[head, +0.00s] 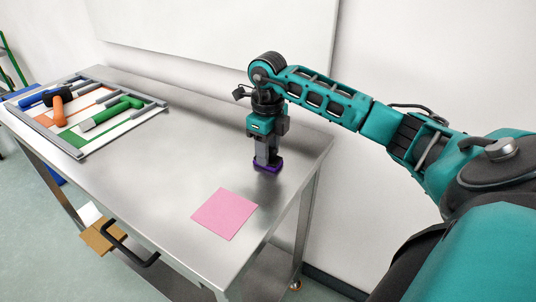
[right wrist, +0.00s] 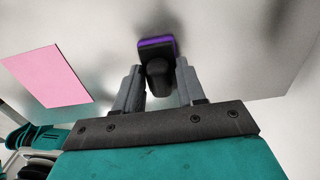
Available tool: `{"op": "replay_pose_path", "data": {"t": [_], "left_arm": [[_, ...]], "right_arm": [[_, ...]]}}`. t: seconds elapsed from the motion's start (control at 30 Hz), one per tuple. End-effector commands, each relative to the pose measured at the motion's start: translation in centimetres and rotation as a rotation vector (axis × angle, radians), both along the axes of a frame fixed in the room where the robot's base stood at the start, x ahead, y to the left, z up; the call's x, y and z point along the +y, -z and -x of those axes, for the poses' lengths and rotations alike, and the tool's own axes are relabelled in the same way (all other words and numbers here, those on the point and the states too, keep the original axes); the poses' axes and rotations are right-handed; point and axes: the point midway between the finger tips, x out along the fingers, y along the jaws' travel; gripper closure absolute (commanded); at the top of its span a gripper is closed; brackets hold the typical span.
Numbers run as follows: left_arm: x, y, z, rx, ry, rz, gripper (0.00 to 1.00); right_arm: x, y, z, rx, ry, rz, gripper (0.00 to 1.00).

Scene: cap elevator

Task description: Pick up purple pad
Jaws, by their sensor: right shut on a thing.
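The purple pad (head: 267,167) is at the right part of the metal table, between and below the fingertips of my right gripper (head: 266,158). In the right wrist view the pad (right wrist: 157,41) shows a purple edge and a dark body with a rounded black knob. My right gripper (right wrist: 157,85) points down and is shut on this dark knob. The pad is at or very close to the table top; I cannot tell whether it touches. My left gripper is not in view.
A pink square (head: 225,213) lies flat on the metal table (head: 175,165), in front of the pad. A tray (head: 68,146) with blue, orange and green tools is at the table's left end. A white wall stands behind. The table's middle is clear.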

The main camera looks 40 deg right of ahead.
Motion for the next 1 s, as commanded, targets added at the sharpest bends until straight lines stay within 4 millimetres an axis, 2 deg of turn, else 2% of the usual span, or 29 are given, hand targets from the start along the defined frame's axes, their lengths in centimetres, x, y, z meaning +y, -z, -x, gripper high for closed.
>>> {"op": "replay_pose_path", "data": {"t": [0.17,0.37,0.63,0.8,1.0], "left_arm": [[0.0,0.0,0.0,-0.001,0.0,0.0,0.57],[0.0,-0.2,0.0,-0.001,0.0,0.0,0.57],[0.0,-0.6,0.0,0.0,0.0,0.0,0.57],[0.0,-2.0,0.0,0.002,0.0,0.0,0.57],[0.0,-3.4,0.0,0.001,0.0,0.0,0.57]], "right_arm": [[0.0,-0.6,-0.1,-0.002,0.0,-0.001,0.91],[0.0,-3.0,-0.1,-0.005,0.0,0.001,0.91],[0.0,-9.6,-0.1,-0.008,0.0,0.0,0.91],[-0.1,-14.2,-0.1,-0.006,0.002,0.002,0.91],[-0.1,-17.8,0.0,-0.005,0.002,0.002,0.91]]}}
